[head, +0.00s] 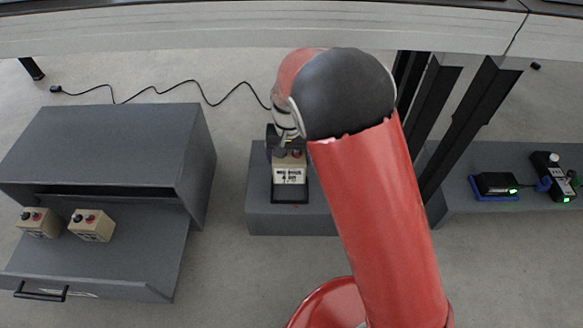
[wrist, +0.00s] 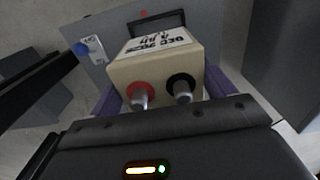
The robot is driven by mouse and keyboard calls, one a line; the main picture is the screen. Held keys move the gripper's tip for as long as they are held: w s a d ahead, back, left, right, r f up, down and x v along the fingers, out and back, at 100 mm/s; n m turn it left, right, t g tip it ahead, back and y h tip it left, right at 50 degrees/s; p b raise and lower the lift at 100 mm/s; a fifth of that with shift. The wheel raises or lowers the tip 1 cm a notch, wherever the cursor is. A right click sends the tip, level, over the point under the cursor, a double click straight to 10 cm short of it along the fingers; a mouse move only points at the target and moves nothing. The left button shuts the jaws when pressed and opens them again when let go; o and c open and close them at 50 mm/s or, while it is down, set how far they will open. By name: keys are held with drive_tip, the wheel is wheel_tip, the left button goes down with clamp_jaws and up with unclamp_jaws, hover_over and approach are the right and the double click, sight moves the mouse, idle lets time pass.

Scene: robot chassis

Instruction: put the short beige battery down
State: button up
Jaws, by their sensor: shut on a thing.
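The short beige battery (wrist: 155,65) is between the purple fingers of my gripper (wrist: 162,88) in the wrist view. Its red and black terminals face the wrist camera, and dark lettering shows on its side. In the head view, the battery (head: 290,174) is over a grey block (head: 258,217), at a black-edged holder (head: 290,201). My gripper (head: 284,142) is shut on it from above, partly hidden by my arm. I cannot tell whether the battery's underside touches the holder.
Two similar beige batteries, one left (head: 38,223) and one right (head: 91,226), sit on an open drawer (head: 110,262) of the grey cabinet (head: 105,145). Black devices (head: 495,184) stand on a grey bench (head: 460,205) at right. A black cable (head: 160,91) crosses the floor.

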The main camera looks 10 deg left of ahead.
sight(289, 155)
drive_tip(key=shift+f+b, duration=0.8)
drive_tip(key=shift+f, duration=3.45)
drive_tip(key=shift+f, duration=0.15)
drive_tip(key=o, duration=1.9)
drive_tip(key=shift+o, duration=0.2)
wheel_tip(289, 155, up, 12)
drive_tip(key=shift+r+p, duration=0.1)
drive_tip(key=shift+p, duration=1.05)
drive_tip(key=shift+s, duration=0.1)
